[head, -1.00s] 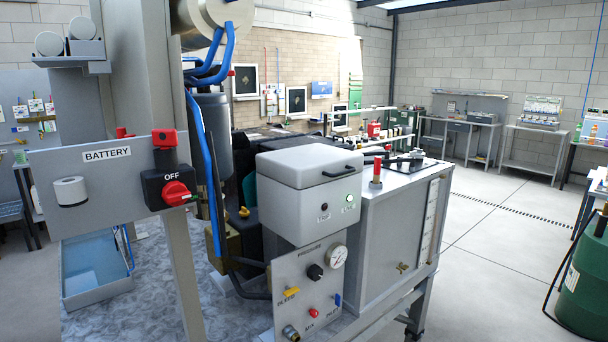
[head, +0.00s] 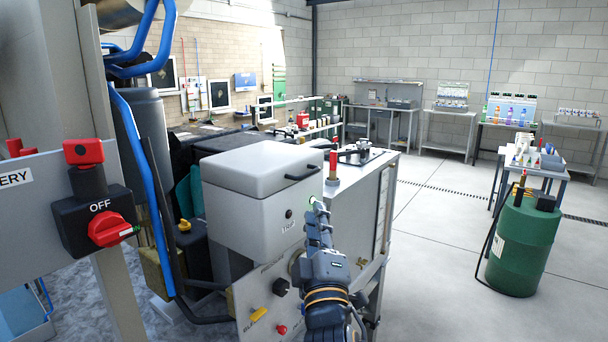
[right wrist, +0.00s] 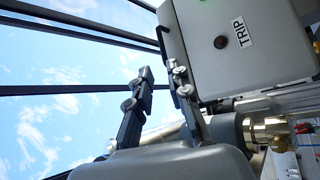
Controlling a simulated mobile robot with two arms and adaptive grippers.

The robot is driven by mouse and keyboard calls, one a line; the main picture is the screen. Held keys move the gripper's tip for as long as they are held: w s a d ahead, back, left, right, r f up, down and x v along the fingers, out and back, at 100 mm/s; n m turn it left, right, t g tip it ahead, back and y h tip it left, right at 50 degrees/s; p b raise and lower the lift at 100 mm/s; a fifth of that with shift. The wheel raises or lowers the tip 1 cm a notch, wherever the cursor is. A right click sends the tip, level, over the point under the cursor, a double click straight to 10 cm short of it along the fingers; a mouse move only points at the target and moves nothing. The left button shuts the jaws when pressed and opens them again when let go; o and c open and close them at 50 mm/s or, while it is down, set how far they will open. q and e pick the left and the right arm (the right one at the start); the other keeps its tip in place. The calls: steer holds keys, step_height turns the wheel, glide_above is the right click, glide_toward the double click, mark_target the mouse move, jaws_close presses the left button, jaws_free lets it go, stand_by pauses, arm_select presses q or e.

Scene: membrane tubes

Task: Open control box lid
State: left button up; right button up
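The control box (head: 262,205) is a pale grey box with a closed lid (head: 250,163) and a dark handle (head: 303,173) on the lid's front. My right gripper (head: 316,208) is in front of the box's right part, a little below the handle, and hides the right lamp. In the right wrist view the box front (right wrist: 245,55) fills the upper right, with a dark bar, apparently the handle (right wrist: 161,40), at its left edge. The two fingers (right wrist: 160,70) are apart with nothing between them, short of that bar. My left gripper is not in view.
A panel with valves and knobs (head: 265,305) is below the box. A red-topped post (head: 333,168) stands close right of the handle. The battery switch (head: 100,215) and blue hoses (head: 148,185) are at the left. A green drum (head: 522,245) stands on open floor at right.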

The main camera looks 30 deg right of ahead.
steer(key=p+x, duration=0.3)
steer(key=x, duration=0.8)
steer(key=shift+w+f, duration=0.1)
steer(key=shift+w, duration=0.1)
jaws_close()
